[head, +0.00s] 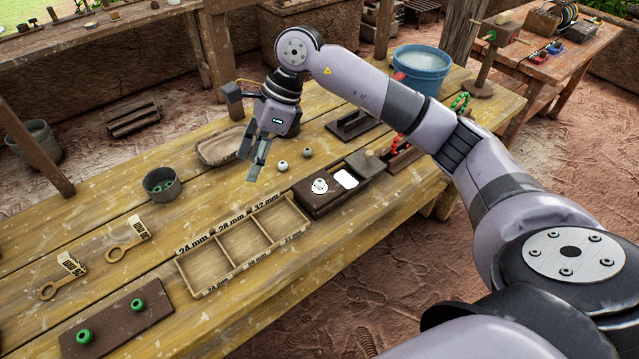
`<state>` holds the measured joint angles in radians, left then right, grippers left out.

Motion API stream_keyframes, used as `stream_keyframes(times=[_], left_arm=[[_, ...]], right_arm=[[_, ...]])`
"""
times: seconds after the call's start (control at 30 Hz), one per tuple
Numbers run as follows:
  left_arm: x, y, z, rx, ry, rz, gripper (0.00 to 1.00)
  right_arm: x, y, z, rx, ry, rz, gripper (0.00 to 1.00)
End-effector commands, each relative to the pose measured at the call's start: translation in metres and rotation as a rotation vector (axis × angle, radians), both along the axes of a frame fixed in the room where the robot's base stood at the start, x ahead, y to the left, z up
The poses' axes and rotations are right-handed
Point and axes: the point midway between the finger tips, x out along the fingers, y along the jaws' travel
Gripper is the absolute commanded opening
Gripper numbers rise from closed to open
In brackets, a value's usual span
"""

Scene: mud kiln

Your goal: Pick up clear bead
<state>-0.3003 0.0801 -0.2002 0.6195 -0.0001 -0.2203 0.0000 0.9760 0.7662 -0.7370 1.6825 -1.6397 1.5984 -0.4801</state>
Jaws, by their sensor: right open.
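Two small round beads lie loose on the wooden table: a pale grey bead (282,166) and a brownish-grey bead (308,153) to its right. I cannot tell for sure which bead is clear. My right gripper (254,167) is open and points down over the table, just left of the pale grey bead and apart from it. No bead shows between its fingers. My left gripper is not in view.
A three-compartment tray (213,268) marked 24, 28 and 32 mm lies in front, empty. A shallow wooden dish (219,148) is left of the gripper. A grey cup (161,186) holds green beads. A blue bucket (421,70) stands behind my right arm.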

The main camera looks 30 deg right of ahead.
Motion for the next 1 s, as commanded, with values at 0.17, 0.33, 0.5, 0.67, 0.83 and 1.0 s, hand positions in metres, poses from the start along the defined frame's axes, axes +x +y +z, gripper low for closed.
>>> stream_keyframes(times=[0.17,0.33,0.5,0.67,0.83,1.0], left_arm=[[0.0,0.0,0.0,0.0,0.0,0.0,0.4],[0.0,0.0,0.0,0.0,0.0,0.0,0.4],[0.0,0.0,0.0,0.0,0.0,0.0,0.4],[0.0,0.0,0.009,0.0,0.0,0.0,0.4],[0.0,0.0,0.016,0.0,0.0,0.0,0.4],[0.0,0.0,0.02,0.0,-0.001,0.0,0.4]], right_arm=[[0.003,-0.102,0.02,-0.348,0.05,-0.053,0.47],[-0.004,-0.143,0.032,-0.48,0.096,-0.087,0.47],[-0.006,-0.146,0.012,-0.493,0.107,-0.089,0.47],[-0.007,-0.146,-0.021,-0.493,0.109,-0.088,0.47],[-0.007,-0.145,-0.057,-0.49,0.108,-0.087,0.47],[-0.006,-0.146,-0.081,-0.491,0.104,-0.088,0.47]])
